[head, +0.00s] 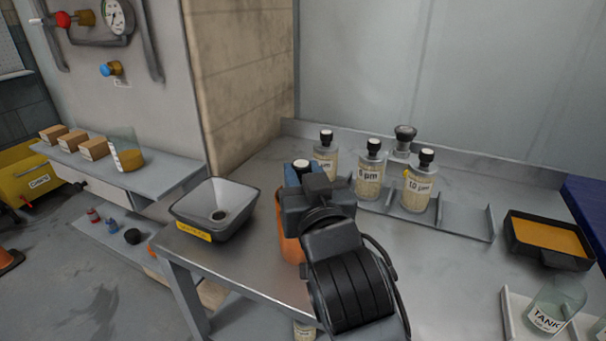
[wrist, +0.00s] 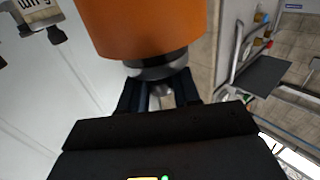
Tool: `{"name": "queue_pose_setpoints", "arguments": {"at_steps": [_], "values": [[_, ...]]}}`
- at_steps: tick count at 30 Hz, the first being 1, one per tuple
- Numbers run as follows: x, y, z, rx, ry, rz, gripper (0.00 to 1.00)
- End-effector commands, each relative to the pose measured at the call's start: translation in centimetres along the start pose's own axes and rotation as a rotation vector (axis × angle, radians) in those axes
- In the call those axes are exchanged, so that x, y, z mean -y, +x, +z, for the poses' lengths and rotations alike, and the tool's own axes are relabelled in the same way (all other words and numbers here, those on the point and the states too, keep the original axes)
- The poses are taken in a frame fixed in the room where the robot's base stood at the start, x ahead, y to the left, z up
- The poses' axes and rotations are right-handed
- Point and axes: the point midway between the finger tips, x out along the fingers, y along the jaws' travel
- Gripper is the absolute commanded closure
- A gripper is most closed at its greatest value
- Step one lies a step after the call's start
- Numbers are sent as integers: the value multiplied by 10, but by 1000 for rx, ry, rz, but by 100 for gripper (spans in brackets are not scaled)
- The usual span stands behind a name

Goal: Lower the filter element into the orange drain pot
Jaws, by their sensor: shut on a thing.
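The orange drain pot (head: 289,242) stands on the steel table, mostly hidden behind my gripper (head: 302,185) and wrist. In the wrist view the pot (wrist: 145,25) fills the top, with a dark rim facing me. My gripper (wrist: 160,97) is right over this rim, shut on the grey top of the filter element (wrist: 158,92). The held element's body does not show; I cannot tell how deep it sits in the pot. Other filter elements (head: 369,182), pale with black knobs and micron labels, stand in a grey rack.
A grey funnel tray (head: 190,208) with a yellow label sits at the table's left corner. A black tray (head: 512,243) with orange content and a TANK jar (head: 553,305) are at the right. The grey rack (head: 455,224) stands close behind my wrist.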

Motion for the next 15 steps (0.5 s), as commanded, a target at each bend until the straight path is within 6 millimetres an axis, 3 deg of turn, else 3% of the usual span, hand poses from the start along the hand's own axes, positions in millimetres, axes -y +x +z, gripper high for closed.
{"name": "queue_pose_setpoints", "arguments": {"at_steps": [2, 3, 11, 15], "values": [[0, 0, -1, -2, 0, 0, 100], [0, 0, -1, -2, 0, 0, 66], [0, 0, -1, -1, 0, 0, 41], [0, 0, 0, 0, 0, 0, 39]]}}
